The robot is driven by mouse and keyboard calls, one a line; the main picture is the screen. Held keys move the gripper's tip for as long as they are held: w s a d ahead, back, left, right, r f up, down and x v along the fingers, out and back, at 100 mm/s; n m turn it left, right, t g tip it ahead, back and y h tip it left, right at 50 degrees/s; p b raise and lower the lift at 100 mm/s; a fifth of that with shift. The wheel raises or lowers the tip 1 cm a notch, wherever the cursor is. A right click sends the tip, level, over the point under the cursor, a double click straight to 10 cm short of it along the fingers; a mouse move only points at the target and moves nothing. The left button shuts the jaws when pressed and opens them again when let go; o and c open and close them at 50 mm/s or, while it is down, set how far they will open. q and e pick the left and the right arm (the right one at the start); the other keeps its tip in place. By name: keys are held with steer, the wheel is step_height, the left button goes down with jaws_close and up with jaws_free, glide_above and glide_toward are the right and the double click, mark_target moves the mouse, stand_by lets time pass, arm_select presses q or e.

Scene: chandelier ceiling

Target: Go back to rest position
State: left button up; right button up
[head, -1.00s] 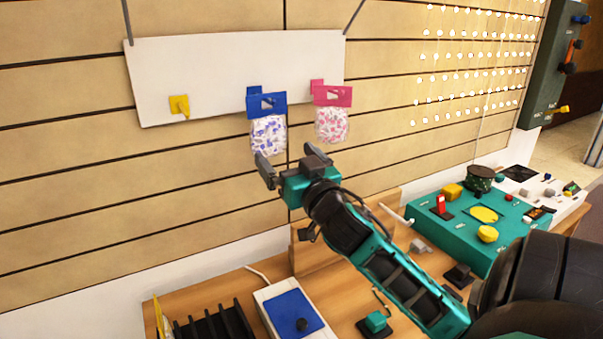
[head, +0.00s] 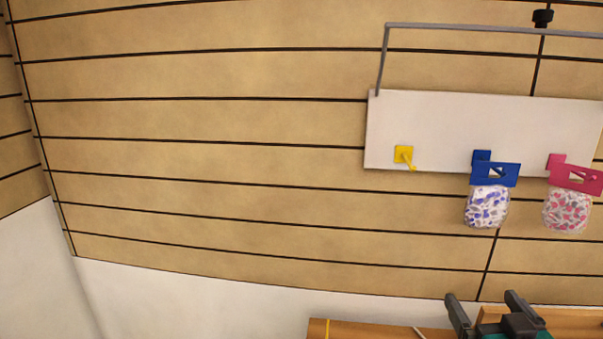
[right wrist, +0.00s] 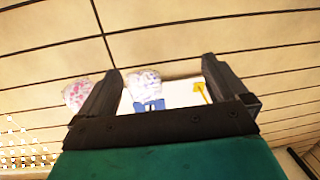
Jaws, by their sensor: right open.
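My right gripper (head: 487,312) is at the bottom right of the head view, below the hanging bags. Its fingers are spread and nothing is between them. In the right wrist view, both fingers of the right gripper (right wrist: 160,88) stand apart, with the bags and board visible beyond them. A bag with blue pieces (head: 486,207) hangs by a blue tag on the white board. A bag with pink pieces (head: 567,210) hangs by a pink tag to its right. My left gripper is not in view.
The white board (head: 440,110) hangs on the slatted wood wall by a grey frame. Its yellow hook (head: 404,155) is empty. A wooden table edge (head: 365,329) shows at the bottom. The wall at left is bare.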

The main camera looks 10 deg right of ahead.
arm_select(q)
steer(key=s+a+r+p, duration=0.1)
steer(key=p, duration=0.1)
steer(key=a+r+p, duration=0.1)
steer(key=p, duration=0.2)
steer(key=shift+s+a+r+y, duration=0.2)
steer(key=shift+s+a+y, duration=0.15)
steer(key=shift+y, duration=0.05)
arm_select(e)
steer(key=s+a+f+n+g+y, duration=0.2)
steer(key=s+a+f, duration=0.3)
steer(key=a+f, duration=0.4)
steer(key=s+a+f+n+g+y, duration=0.2)
steer(key=s+a+f+g+y, duration=0.2)
steer(key=a+f, duration=0.5)
steer(key=shift+s+a, duration=0.35)
steer(key=shift+s, duration=0.5)
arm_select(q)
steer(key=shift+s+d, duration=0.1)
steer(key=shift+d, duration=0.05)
arm_select(e)
steer(key=shift+d, duration=0.1)
